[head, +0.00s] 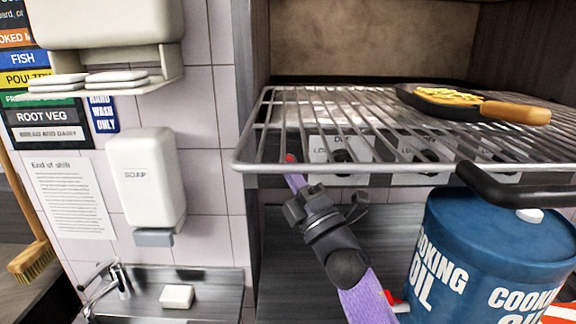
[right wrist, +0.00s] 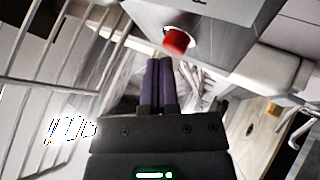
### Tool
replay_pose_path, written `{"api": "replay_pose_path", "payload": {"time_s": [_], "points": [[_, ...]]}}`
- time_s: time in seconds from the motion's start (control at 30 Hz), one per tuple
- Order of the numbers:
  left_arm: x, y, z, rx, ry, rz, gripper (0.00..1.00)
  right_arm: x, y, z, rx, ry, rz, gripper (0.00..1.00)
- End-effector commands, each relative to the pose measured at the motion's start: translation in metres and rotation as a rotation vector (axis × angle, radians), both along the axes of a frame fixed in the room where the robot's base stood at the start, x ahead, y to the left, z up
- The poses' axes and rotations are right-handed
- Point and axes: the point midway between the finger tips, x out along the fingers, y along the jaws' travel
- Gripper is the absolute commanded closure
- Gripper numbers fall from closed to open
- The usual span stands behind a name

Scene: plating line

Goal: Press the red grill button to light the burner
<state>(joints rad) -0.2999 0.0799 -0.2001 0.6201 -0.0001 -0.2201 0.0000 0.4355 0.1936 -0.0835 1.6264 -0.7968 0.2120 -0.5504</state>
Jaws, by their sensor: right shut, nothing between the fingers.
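The red grill button (head: 290,158) sits at the left end of the control panel below the wire rack, and it also shows in the right wrist view (right wrist: 176,41). My right gripper (head: 294,181) points up at it from below, with its purple fingers closed together and empty. In the right wrist view the fingertips (right wrist: 159,61) are just short of the button and slightly left of it. I cannot tell whether they touch it. No burner flame is visible. My left gripper is not in view.
The wire rack (head: 340,120) juts out above my gripper, holding a pan (head: 455,98) with a wooden handle. A blue cooking oil drum (head: 480,245) stands right of my arm. A soap dispenser (head: 146,180) and a sink (head: 200,285) are on the left.

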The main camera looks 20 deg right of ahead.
Motion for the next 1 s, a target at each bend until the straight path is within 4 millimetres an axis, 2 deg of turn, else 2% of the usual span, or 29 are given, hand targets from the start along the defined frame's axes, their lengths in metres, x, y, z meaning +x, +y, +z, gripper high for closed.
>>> {"api": "replay_pose_path", "payload": {"time_s": [1.0], "points": [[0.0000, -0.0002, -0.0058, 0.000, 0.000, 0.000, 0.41, 0.0092, -0.0027, 0.0001, 0.000, 0.000, 0.000, 1.00]]}}
